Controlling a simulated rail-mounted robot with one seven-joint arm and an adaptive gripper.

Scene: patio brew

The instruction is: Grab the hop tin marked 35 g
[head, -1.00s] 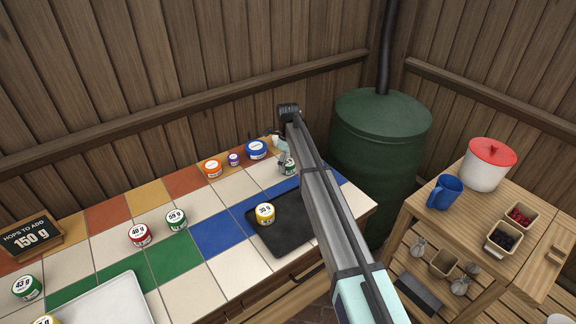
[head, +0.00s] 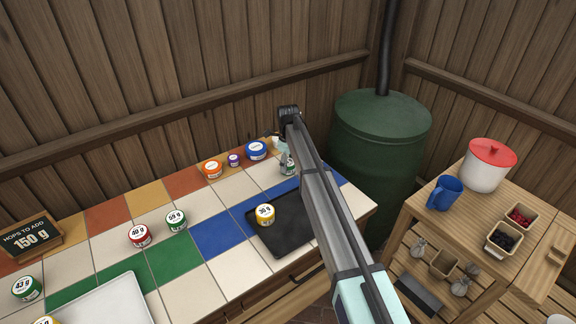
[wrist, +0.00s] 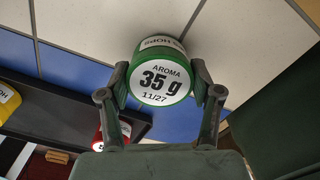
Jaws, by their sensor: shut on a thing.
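The green hop tin marked 35 g (wrist: 162,78) is between the two fingers of my gripper (wrist: 162,92) in the wrist view. Its white label reads AROMA, 35 g, 11/27. The fingers touch it on both sides. In the head view the tin (head: 287,165) shows only in part beside my arm, near the right end of the tiled counter. The fingers are mostly hidden there. I cannot tell whether the tin still rests on the tiles.
A dark tray (head: 262,238) with a yellow-lidded tin (head: 265,215) on it lies close by. An orange tin (head: 212,169), a purple tin (head: 234,160) and a blue tin (head: 257,150) stand along the back. A green barrel (head: 375,150) stands right of the counter.

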